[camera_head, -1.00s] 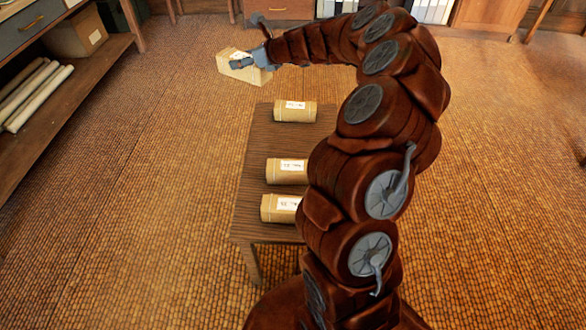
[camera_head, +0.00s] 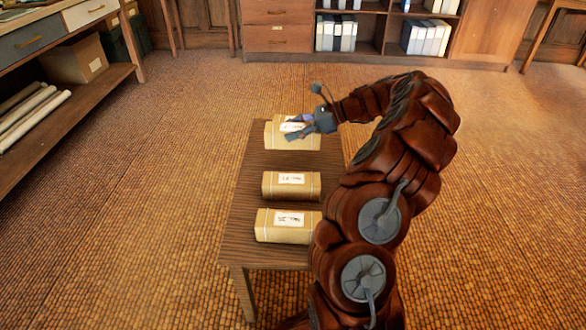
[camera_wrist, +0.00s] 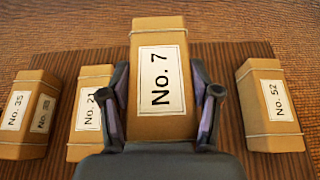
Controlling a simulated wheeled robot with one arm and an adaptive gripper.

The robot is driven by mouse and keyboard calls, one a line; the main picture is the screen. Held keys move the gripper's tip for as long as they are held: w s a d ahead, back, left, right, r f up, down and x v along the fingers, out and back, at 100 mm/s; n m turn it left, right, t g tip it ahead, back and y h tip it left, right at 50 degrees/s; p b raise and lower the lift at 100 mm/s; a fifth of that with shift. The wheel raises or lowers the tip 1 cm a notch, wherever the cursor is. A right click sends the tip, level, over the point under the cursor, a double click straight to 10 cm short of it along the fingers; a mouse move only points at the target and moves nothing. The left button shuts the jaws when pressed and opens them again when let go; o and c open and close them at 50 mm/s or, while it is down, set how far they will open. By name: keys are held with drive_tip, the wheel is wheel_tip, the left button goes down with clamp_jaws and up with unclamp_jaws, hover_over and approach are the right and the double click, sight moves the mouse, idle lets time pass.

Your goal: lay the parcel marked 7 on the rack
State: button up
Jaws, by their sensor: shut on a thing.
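My gripper (camera_head: 301,128) is shut on the parcel marked No. 7 (camera_head: 278,138), a tan box with a white label. In the wrist view the parcel (camera_wrist: 160,38) lies between both fingers (camera_wrist: 167,95), label up. It is over the far part of a low brown slatted rack (camera_head: 240,215); I cannot tell its exact height above the top. On the rack in the wrist view lie parcels No. 35 (camera_wrist: 20,112) and No. 21 (camera_wrist: 88,110) on the left and No. 52 (camera_wrist: 270,105) on the right.
In the head view a middle parcel (camera_head: 291,186) and a near parcel (camera_head: 287,226) lie on the rack. A wooden shelf unit (camera_head: 70,105) with rolls (camera_head: 35,120) stands at the left. Cabinets (camera_head: 277,38) line the back. The floor around the rack is clear.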

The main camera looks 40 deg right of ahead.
wheel_tip(320, 180, down, 9)
drive_tip(key=b, duration=0.3)
drive_tip(key=shift+b, duration=0.4)
drive_tip(key=o, duration=1.5)
drive_tip(key=shift+f, duration=0.1)
drive_tip(key=shift+o, duration=0.2)
drive_tip(key=shift+d+r, duration=0.25)
drive_tip(key=shift+r, duration=0.05)
drive_tip(key=p+v, duration=0.5)
drive_tip(key=v, duration=0.6)
drive_tip(key=shift+s+d, duration=0.15)
drive_tip(key=shift+s, duration=0.15)
